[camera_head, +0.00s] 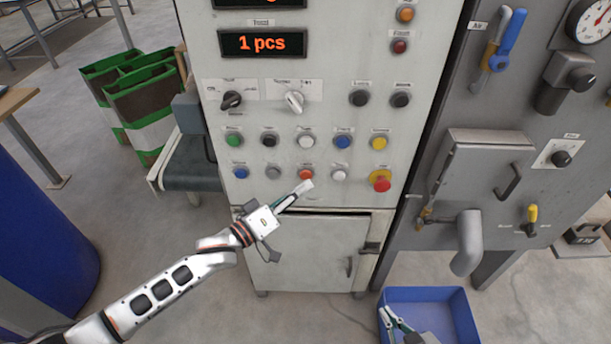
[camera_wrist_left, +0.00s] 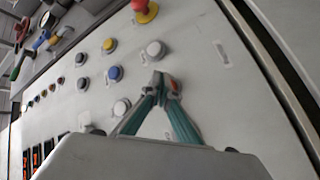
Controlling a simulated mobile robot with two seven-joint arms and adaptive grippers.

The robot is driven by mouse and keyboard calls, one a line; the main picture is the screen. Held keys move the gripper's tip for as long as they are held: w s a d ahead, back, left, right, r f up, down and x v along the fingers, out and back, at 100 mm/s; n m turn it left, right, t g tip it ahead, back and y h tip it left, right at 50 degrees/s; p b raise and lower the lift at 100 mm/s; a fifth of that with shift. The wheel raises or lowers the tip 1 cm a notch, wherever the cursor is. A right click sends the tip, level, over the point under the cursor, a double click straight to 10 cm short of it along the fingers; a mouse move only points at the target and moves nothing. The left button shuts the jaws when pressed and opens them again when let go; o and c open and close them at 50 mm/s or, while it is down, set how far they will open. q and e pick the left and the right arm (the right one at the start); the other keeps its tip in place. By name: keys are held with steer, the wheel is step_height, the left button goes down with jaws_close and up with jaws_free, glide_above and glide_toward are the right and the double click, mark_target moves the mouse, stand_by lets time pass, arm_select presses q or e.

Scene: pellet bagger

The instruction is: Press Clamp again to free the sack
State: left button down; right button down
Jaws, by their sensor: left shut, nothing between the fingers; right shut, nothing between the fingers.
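The control panel (camera_head: 320,115) carries two lower rows of buttons with labels too small to read, so I cannot tell which is Clamp. My left gripper (camera_head: 304,187) is shut and empty, its tips just below the orange-red button (camera_head: 306,174) in the head view. In the left wrist view the shut tips (camera_wrist_left: 165,84) overlap an orange-red button, largely hiding it; contact is unclear. A white button (camera_head: 338,175) sits to its right, a black one (camera_head: 273,172) to its left. My right gripper (camera_head: 389,318) is shut over the blue bin. I see no clamped sack.
A red emergency stop (camera_head: 380,181) sits right of the white button. The display (camera_head: 262,43) reads "1 pcs". A blue bin (camera_head: 458,307) stands on the floor. Green-and-white sacks (camera_head: 150,133) stand at left beside a conveyor (camera_head: 190,172). A pipe (camera_head: 467,240) juts out at right.

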arm_select(q)
steer(key=shift+s, duration=0.1)
steer(key=s+p, duration=0.3)
steer(key=s, duration=0.2)
steer(key=shift+s, duration=0.4)
stand_by(0.8)
steer(key=s+a+f+m+g+y, duration=0.2)
steer(key=s+a+f+m+y, duration=0.2)
steer(key=s+a+f+y, duration=0.7)
steer(key=s+a+f, duration=0.6)
steer(key=s+a, duration=0.1)
steer(key=a, duration=0.1)
steer(key=shift+m, duration=0.4)
